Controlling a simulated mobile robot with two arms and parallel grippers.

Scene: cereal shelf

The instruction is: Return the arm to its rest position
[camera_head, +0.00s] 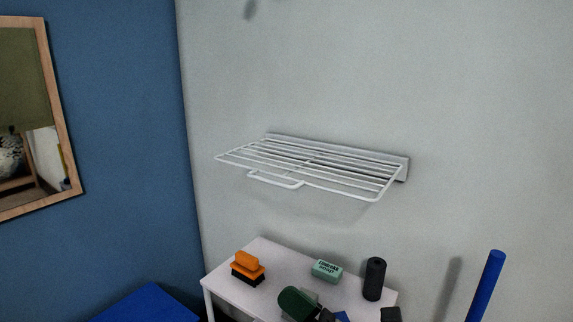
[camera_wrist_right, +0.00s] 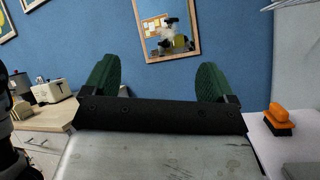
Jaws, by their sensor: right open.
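My right gripper (camera_wrist_right: 157,65) shows in the right wrist view with its two green ribbed fingers spread wide apart. Nothing is between them. In the head view it shows at the bottom edge as a green finger (camera_head: 295,303) with grey and dark parts beside it, in front of or over the small white table (camera_head: 227,287); contact cannot be told. The rest of the right arm is mostly below the frame. My left gripper does not show in either view.
An empty white wire shelf (camera_head: 330,175) is on the grey wall above the table. The table holds an orange brush (camera_head: 248,267), a green box (camera_head: 327,270) and a black cylinder (camera_head: 374,279). A blue pole (camera_head: 486,287) stands right. A counter with a toaster (camera_wrist_right: 52,91) is left.

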